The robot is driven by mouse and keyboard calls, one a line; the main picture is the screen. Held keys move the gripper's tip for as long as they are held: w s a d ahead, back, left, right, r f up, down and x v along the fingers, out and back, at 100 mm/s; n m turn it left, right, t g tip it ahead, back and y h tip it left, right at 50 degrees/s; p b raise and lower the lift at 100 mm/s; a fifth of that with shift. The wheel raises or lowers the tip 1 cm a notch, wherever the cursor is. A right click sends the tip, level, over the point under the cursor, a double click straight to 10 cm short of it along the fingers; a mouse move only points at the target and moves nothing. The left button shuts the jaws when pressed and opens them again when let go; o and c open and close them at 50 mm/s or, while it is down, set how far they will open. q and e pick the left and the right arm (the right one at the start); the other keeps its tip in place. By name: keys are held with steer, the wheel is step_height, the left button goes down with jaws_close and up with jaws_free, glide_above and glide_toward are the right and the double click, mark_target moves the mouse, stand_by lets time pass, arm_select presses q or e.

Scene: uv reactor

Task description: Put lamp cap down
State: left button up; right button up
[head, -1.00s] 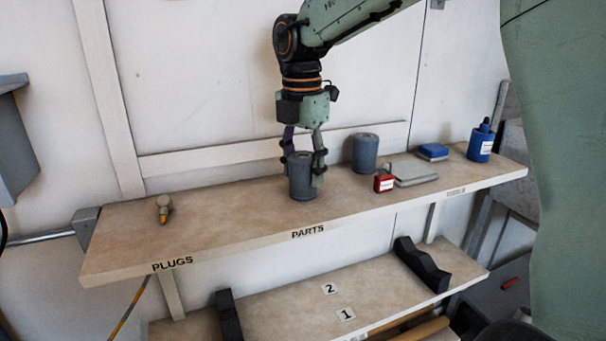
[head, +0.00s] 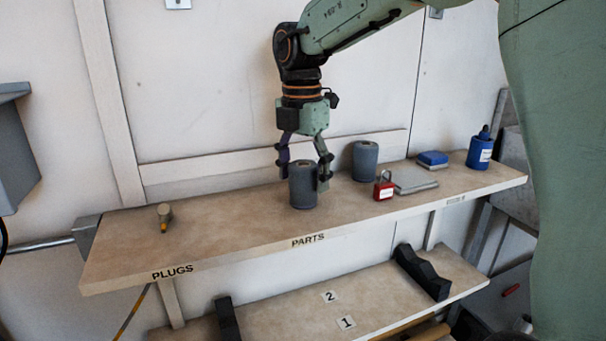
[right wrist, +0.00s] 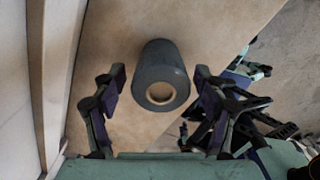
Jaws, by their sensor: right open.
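A grey cylindrical lamp cap (head: 303,187) stands upright on the upper shelf (head: 235,215), behind the PARTS label. My right gripper (head: 304,170) is above it, pointing down, with its fingers spread to either side of the cap. In the right wrist view the cap (right wrist: 162,78) shows its round end with a pale centre, and the open fingers (right wrist: 158,105) stand apart from it on both sides. A second grey cylinder (head: 365,161) stands on the shelf to the right and further back.
A plug with a yellow tip (head: 164,216) lies at the left. The shelf between plug and cap is clear. A lower shelf (head: 290,315) has black brackets.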

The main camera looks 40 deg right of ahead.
step_height(320, 180, up, 6)
steer(key=p, duration=0.3)
steer(key=shift+r, duration=0.1)
steer(key=shift+r+p, duration=0.65)
steer(key=shift+p, duration=0.1)
steer(key=shift+a+f, duration=0.1)
steer(key=shift+f, duration=0.05)
